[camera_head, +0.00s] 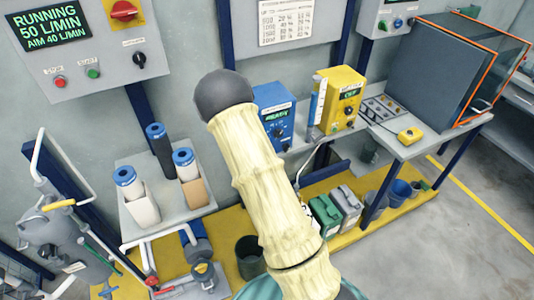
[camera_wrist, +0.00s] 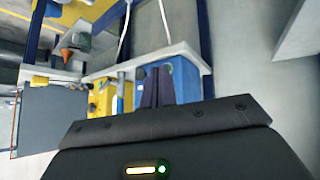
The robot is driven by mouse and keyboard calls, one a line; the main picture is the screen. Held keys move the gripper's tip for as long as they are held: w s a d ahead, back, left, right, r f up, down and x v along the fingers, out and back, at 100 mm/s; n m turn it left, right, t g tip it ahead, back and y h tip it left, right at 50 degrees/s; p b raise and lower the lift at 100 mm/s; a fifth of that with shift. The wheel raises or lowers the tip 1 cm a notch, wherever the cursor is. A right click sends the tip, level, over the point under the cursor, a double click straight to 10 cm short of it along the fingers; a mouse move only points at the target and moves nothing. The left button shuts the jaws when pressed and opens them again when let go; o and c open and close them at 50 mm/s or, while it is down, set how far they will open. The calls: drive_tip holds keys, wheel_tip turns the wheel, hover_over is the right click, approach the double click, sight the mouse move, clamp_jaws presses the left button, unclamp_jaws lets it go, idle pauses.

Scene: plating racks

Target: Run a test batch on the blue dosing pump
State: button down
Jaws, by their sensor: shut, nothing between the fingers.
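The blue dosing pump (camera_head: 284,122) stands on the wall bench in the head view, with a green display that seems to read READY and dark controls below it. My arm hides its left part. In the wrist view the blue pump (camera_wrist: 184,76) appears just beyond my fingers, which overlap it in the picture. My gripper (camera_wrist: 157,72) is shut and empty, its two dark fingers together. I cannot tell whether they touch the pump. The gripper is hidden in the head view.
A yellow pump (camera_head: 343,98) stands right of the blue one, with a clear blue-marked cylinder (camera_head: 317,102) between them. A yellow button box (camera_head: 410,135) and a dark orange-edged enclosure (camera_head: 435,65) are further right. A wall panel (camera_head: 85,50) reads RUNNING 50 L/MIN, AIM 40 L/MIN.

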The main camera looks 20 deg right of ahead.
drive_tip(key=w+d+f+n+t+h+p, duration=0.1)
drive_tip(key=d+f+t+h, duration=0.2)
drive_tip(key=d+f, duration=0.3)
drive_tip(key=shift+d+f+t+h, duration=0.2)
drive_tip(key=shift+d+t+h, duration=0.2)
drive_tip(key=shift+d+h, duration=0.35)
drive_tip(key=shift+w+a, duration=0.1)
drive_tip(key=w+b, duration=0.2)
drive_tip(key=w, duration=0.6)
drive_tip(key=shift+w, duration=0.3)
drive_tip(key=shift+a, duration=0.1)
drive_tip(key=shift+b, duration=0.3)
idle(1.0)
drive_tip(key=shift+w+b, duration=0.35)
drive_tip(key=shift+w, duration=0.1)
